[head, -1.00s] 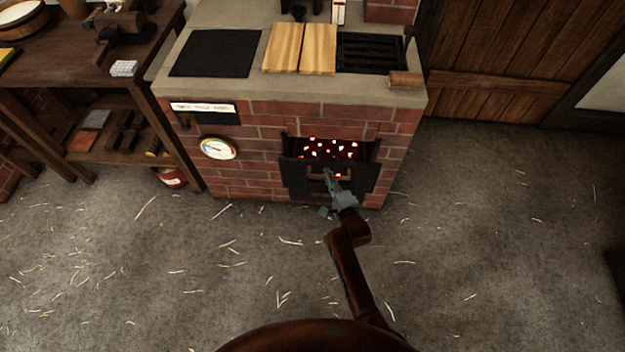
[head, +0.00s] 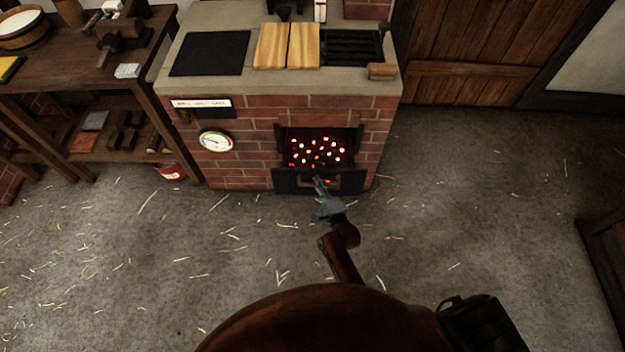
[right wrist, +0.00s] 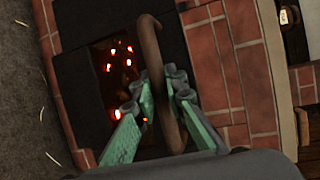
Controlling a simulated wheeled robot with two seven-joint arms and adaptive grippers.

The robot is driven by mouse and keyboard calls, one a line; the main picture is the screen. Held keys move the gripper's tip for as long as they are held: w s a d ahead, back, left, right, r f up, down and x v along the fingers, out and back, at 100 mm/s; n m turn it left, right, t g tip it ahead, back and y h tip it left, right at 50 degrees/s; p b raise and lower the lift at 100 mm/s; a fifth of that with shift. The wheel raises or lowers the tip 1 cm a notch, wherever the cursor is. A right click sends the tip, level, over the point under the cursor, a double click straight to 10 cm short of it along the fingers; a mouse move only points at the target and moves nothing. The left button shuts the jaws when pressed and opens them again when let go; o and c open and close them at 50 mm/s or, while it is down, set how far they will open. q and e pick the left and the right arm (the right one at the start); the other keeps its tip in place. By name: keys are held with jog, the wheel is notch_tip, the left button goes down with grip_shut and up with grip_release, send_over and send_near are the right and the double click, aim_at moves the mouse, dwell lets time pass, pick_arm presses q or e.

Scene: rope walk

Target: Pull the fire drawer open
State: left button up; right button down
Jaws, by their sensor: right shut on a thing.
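The fire drawer (head: 287,181) is in the brick stove's front, with a dark front panel and glowing coals (head: 318,152) behind it. It stands partly pulled out, and the coals show over the panel's top edge. My right gripper (head: 319,184) is at the panel. In the right wrist view its green fingers (right wrist: 160,82) are shut on the drawer's curved brown handle (right wrist: 149,40), one finger on each side of the bar. The coals also show in this view (right wrist: 122,58). My left gripper is not in view.
The stove top (head: 225,86) holds a dark plate, two wooden boards (head: 287,46) and a grate (head: 351,47). A round gauge (head: 216,141) is on the brick front. A workbench (head: 75,75) and red bucket (head: 171,172) stand left. The straw-strewn floor in front is open.

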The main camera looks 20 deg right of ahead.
jog(key=shift+s, duration=0.35)
jog(key=c, duration=2.1)
grip_release()
jog(key=shift+o, duration=0.8)
jog(key=shift+a, duration=0.1)
jog(key=shift+s, duration=0.1)
jog(key=s+r, duration=0.1)
jog(key=s, duration=0.6)
jog(key=shift+s+r, duration=0.2)
jog(key=shift+s, duration=0.2)
